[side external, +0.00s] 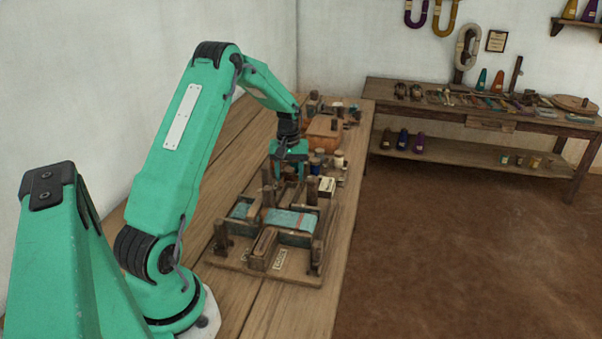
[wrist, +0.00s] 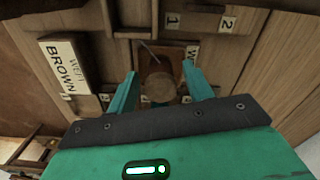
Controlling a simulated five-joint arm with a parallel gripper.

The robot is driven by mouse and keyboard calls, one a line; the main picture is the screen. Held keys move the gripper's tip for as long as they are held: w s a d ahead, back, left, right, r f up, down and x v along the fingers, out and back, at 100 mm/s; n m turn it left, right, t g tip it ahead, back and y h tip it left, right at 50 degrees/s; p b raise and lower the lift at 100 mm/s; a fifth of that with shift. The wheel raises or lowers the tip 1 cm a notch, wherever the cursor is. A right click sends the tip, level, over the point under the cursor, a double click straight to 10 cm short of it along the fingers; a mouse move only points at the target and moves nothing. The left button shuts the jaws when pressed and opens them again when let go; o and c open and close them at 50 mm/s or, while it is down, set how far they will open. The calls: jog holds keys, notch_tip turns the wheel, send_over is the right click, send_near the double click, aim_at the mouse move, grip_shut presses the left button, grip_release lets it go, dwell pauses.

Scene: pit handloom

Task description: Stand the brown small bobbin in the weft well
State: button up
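In the wrist view a round, brown wooden end (wrist: 158,88), which looks like the small bobbin, shows between my fingers. It sits over a dark reddish-brown recess (wrist: 157,60) in the wood, which looks like the weft well. The bobbin seems upright, but its lower part is hidden and I cannot tell how deep it sits. My gripper (wrist: 160,78) is open around it, with a gap showing on each side. In the side view my gripper (side external: 287,174) points down at the far end of the loom (side external: 285,230); the bobbin cannot be made out there.
A card lettered BROWN WEFT (wrist: 63,65) stands left of my fingers. Labels 1 (wrist: 173,20) and 2 (wrist: 228,21) are on the wood. Upright loom posts (side external: 312,190) stand close by. Spools (side external: 338,160) and an orange-brown box (side external: 325,130) stand beyond my gripper.

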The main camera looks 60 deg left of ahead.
aim_at(290, 170)
jog(key=shift+r, duration=0.1)
notch_tip(290, 170, up, 12)
dwell(1.0)
jog(key=shift+d+r, duration=0.1)
jog(key=shift+r, duration=0.05)
dwell(0.3)
jog(key=s+d+r+m+t, duration=0.1)
jog(key=s+d+r+m, duration=0.3)
jog(key=d, duration=0.5)
jog(key=s+d+r+m+t, duration=0.2)
jog(key=d+r, duration=0.5)
jog(key=d, duration=0.2)
jog(key=s+d+f+m+t, duration=0.1)
jog(key=s+d+m, duration=0.5)
jog(key=s+d, duration=0.6)
jog(key=shift+s+d+f+t, duration=0.2)
jog(key=shift+s+f+t, duration=0.1)
jog(key=shift+s+t, duration=0.7)
